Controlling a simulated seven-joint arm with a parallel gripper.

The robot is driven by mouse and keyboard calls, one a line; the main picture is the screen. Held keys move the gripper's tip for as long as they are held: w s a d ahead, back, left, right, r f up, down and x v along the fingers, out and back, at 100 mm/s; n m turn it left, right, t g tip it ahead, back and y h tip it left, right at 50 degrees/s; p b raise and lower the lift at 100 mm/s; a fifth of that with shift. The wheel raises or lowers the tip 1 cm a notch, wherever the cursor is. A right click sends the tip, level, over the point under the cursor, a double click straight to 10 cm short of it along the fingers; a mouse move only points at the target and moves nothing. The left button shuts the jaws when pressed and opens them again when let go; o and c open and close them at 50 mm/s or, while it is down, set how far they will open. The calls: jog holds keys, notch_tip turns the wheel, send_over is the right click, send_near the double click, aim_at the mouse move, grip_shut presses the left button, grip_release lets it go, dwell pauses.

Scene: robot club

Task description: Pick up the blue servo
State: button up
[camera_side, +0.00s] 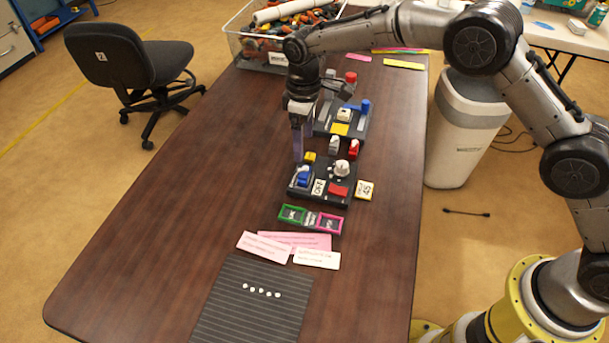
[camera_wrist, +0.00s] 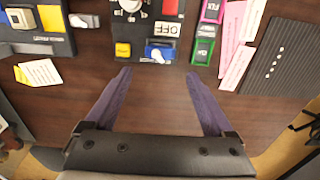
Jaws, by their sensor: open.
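A small blue part with a white piece on it, which looks like the blue servo (camera_side: 303,182), sits on the near black board (camera_side: 306,200). In the wrist view the blue servo (camera_wrist: 160,54) lies at the board's edge, just beyond the fingertips and roughly centred between them. Another blue piece (camera_side: 365,104) stands on the farther board. My gripper (camera_side: 302,154) points down above the table beside the near board. Its purple fingers (camera_wrist: 158,72) are spread apart with nothing between them.
Beside the servo are a yellow block (camera_wrist: 123,50), an OFF label (camera_wrist: 167,28) and a red piece (camera_side: 338,190). Green and pink frames (camera_side: 311,219), pink cards (camera_side: 290,242) and a striped dark mat (camera_side: 245,318) lie nearer. The table's left side is clear.

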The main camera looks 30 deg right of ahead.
aim_at(304, 170)
notch_tip(304, 170, down, 11)
jog(key=shift+s+r, duration=0.1)
jog(key=c, duration=1.1)
jog(key=shift+c, duration=0.2)
jog(key=shift+r, duration=0.1)
